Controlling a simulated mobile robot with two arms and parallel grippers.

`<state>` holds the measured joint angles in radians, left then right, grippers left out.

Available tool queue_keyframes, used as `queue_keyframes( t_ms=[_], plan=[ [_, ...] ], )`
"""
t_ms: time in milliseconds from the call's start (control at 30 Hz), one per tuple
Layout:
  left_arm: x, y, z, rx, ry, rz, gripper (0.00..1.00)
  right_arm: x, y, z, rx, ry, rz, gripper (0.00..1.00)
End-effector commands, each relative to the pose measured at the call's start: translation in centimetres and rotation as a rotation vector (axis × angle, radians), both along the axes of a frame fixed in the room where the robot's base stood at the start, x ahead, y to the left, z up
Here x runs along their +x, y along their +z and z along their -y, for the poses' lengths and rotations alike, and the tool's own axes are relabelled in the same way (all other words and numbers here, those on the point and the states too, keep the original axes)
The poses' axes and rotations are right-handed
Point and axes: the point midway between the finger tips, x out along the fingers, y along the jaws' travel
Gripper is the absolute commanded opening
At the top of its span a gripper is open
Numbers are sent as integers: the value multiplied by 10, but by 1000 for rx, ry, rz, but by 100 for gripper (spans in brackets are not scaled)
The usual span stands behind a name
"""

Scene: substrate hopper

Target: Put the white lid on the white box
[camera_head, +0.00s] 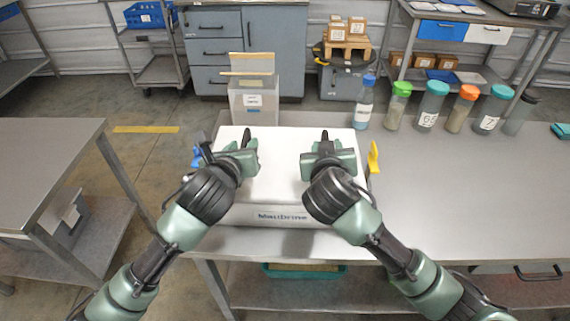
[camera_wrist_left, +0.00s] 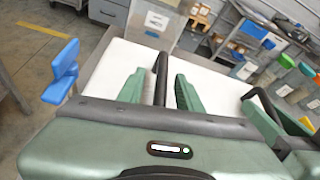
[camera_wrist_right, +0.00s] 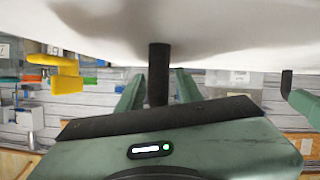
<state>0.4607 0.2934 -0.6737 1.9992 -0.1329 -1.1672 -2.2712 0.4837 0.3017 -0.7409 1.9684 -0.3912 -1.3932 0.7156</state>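The white box (camera_head: 283,216) stands on the metal table, with dark lettering on its front. A flat white surface, which looks like the white lid (camera_head: 283,180), covers its top; I cannot tell whether it is fully seated. It also shows in the left wrist view (camera_wrist_left: 125,62) and across the top of the right wrist view (camera_wrist_right: 220,25). My left gripper (camera_head: 246,142) is open at the left part of the white surface. My right gripper (camera_head: 325,143) is open at its right part. Neither visibly holds anything. Contact with the surface cannot be told.
A blue latch-like piece (camera_wrist_left: 62,72) is at the left side, a yellow one (camera_head: 374,158) at the right. A clear container (camera_head: 252,103) stands behind the box. Several bottles (camera_head: 432,105) line the table's back.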

Motion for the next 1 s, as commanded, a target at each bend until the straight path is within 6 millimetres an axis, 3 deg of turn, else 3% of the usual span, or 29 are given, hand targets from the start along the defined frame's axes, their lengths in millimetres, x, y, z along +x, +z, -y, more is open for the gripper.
queue_keyframes(
  t_ms=[267,700,1000],
  plan=[
    [-15,7,-2,0,-3,2,35,0,0,-1,1,2,0,35],
    [-94,39,-16,0,-2,2,35,0,0,-1,1,2,0,35],
    [-110,45,-19,0,1,0,35,-10,4,-4,2,4,2,35]
  ],
)
